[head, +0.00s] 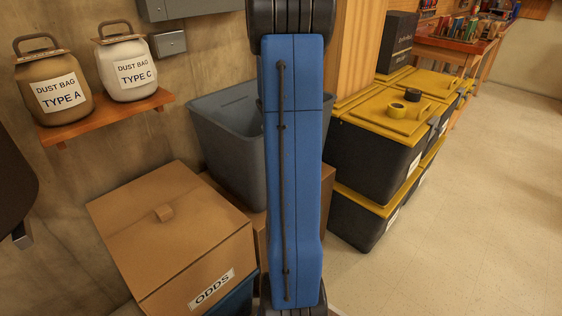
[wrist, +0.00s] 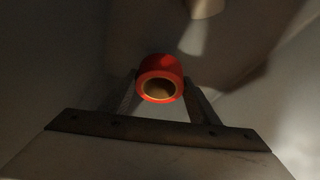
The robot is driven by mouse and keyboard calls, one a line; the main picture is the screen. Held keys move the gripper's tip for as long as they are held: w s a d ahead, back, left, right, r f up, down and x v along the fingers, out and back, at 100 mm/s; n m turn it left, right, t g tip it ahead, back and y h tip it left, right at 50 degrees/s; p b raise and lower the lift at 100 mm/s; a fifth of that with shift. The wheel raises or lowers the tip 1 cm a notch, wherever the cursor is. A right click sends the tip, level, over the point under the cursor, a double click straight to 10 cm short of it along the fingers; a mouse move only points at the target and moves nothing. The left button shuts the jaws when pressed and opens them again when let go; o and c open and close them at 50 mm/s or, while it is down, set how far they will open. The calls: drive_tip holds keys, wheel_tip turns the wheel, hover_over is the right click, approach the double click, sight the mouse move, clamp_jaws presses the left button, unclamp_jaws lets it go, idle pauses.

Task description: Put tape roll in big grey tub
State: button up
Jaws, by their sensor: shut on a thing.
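The big grey tub (head: 228,150) stands behind my blue arm in the head view, on a cardboard box; my arm hides its right part. A red tape roll (wrist: 160,72) with a tan core shows in the wrist view. My gripper (wrist: 158,90) is shut on this roll, with one finger at each side. Grey walls surround the roll in the wrist view and look like the inside of the tub. The head view does not show my gripper or the red roll.
A cardboard box marked ODDS (head: 165,235) stands in front of the tub. Dust bag jars (head: 125,68) stand on a wall shelf (head: 110,115). The floor at right is clear.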

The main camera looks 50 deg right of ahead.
drive_tip(key=shift+f, duration=2.4)
drive_tip(key=o, duration=1.1)
drive_tip(key=v, duration=1.2)
